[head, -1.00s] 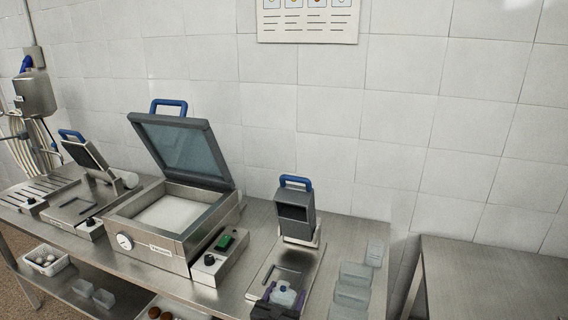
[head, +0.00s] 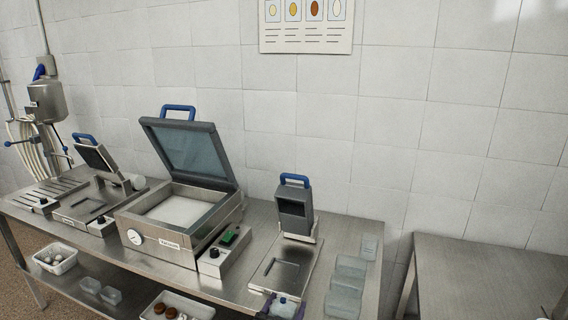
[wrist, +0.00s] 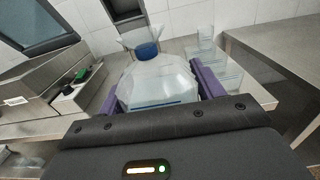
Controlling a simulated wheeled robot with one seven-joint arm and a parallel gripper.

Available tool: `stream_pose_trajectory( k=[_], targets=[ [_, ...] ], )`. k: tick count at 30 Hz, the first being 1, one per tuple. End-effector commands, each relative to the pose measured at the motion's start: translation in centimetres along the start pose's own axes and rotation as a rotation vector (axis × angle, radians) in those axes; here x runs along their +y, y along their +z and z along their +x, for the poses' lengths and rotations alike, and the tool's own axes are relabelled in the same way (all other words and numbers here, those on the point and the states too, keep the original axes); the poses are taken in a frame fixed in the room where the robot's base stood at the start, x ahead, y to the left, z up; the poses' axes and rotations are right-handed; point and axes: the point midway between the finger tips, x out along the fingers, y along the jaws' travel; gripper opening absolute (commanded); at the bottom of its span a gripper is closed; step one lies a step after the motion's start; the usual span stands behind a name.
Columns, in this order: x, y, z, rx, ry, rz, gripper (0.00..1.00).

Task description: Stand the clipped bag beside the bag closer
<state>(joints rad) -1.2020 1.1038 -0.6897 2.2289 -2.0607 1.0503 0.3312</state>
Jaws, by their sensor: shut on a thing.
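The clipped bag (wrist: 155,85) is clear and bulging, with a blue clip (wrist: 147,49) at its gathered neck and loose film fanned out above. My gripper (wrist: 160,88) has its purple fingers shut on the bag's two sides. The bag is upright or nearly so. In the head view the bag (head: 284,306) shows at the bottom edge, partly cut off, by the front of the right-hand machine. That machine, apparently the bag closer (head: 295,215), has a dark raised head, a blue handle and a flat steel base plate. I cannot tell whether the bag touches a surface.
Clear tubs (head: 347,280) stand in a row right of the machine. A vacuum chamber (head: 165,245) with a raised lid and a control box (head: 222,255) stand to the left. Another steel table (head: 480,270) at right has a bare top. Trays sit on a lower shelf.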

Motion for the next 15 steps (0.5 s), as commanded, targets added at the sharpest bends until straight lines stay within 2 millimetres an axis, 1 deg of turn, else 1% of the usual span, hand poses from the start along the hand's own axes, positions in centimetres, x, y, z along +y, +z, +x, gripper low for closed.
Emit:
stream_pose_trajectory(
  k=[1,8,15],
  targets=[
    [-0.5,-0.4,0.2,-0.001,0.004,-0.004,0.37],
    [-2.0,-1.9,0.6,0.000,0.040,-0.004,0.37],
    [-4.4,-4.3,1.2,0.001,0.095,-0.007,0.37]
  ],
)
